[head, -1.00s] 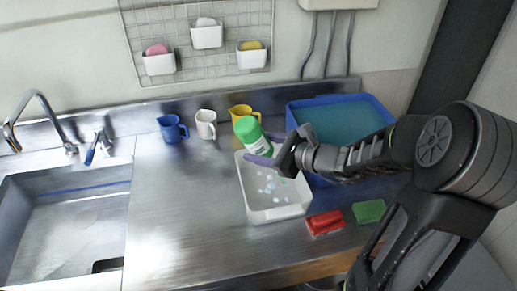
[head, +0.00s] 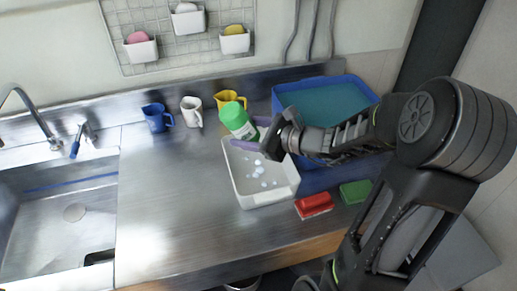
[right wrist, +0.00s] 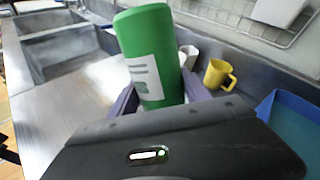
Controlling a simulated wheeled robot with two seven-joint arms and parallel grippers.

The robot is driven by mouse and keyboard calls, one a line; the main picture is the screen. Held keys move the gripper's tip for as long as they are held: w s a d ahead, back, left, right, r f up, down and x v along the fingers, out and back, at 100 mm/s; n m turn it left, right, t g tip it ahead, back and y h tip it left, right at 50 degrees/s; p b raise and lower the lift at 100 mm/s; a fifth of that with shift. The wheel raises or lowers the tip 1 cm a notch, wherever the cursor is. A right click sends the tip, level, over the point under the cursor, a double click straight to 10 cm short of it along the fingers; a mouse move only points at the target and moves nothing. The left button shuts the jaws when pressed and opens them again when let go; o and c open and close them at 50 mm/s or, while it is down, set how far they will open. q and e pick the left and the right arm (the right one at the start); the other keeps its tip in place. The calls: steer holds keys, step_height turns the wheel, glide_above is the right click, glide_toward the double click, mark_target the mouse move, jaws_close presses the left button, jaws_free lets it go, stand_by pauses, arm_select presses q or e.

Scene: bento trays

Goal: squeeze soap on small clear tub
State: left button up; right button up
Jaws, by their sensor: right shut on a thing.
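The clear tub (head: 245,197) is a whitish, open tub on the steel counter, with several pale soap blobs (head: 262,172) on its bottom. My right gripper (head: 257,137) is shut on a green soap bottle (head: 236,118) with a white label. The bottle is held tilted above the tub's far edge. In the right wrist view the green bottle (right wrist: 150,45) stands between the purple fingers, its label facing the camera. My left gripper is in neither view.
A blue basin (head: 290,92) stands behind the tub at the right. Red (head: 313,204) and green (head: 355,191) sponges lie right of the tub. Blue (head: 155,118), white (head: 191,111) and yellow (head: 230,97) mugs stand near the back wall. The counter between sink and tub is clear.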

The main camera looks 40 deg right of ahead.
mark_target(251, 123)
jaws_close()
steer(key=shift+r+p, duration=1.05)
steer(key=shift+r, duration=0.55)
